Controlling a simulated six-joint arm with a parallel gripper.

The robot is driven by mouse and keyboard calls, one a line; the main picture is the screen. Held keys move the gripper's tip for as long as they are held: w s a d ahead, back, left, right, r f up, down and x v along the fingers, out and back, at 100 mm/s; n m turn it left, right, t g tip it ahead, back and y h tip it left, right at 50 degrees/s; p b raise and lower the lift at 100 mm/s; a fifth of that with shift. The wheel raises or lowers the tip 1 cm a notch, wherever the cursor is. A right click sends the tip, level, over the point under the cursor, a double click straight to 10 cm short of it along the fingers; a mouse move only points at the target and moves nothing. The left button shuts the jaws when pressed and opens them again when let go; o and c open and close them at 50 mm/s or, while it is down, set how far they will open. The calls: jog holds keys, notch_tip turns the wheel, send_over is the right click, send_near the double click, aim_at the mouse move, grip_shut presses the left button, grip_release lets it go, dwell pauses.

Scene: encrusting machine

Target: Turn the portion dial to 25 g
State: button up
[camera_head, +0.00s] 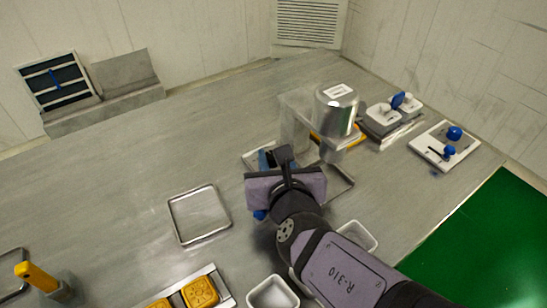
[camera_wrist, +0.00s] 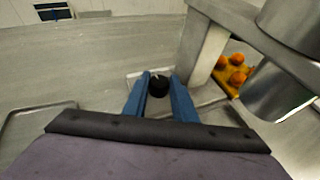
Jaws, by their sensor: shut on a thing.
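In the wrist view the black round dial (camera_wrist: 158,87) sits between the two blue fingertips of my gripper (camera_wrist: 159,84), which is shut on it. A small light mark shows on the dial; its setting and any scale figures are too small to read. The dial is over a pale plate (camera_wrist: 134,92) beside the grey post of the encrusting machine (camera_wrist: 203,48). In the head view the machine (camera_head: 335,110) has a shiny metal cylinder on top. My gripper (camera_head: 264,158) is at its left side, and the dial is hidden there.
In the wrist view orange balls (camera_wrist: 237,77) lie on a yellow tray right of the post. In the head view an empty metal-rimmed tray (camera_head: 172,218) lies left of my arm. White tubs (camera_head: 271,299) stand near my arm. A white board with blue knobs (camera_head: 427,151) is at the right.

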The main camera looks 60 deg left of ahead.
jog(key=b, duration=0.1)
jog(key=g+b, duration=0.1)
jog(key=b, duration=0.1)
jog(key=shift+w+f+n, duration=0.1)
jog(key=shift+f+n, duration=0.15)
jog(key=shift+n, duration=0.15)
jog(key=shift+r+n+g+y+b, duration=0.25)
jog(key=shift+n+g+y+b, duration=0.05)
jog(key=shift+b, duration=0.95)
jog(key=o, duration=0.8)
jog(key=shift+c, duration=0.2)
jog(key=shift+d, duration=0.1)
jog(key=p+v, duration=0.2)
jog(key=v, duration=0.4)
jog(key=shift+r+p, duration=0.25)
jog(key=shift+p, duration=0.05)
jog(key=shift+d+r, duration=0.1)
jog(key=shift+d, duration=0.4)
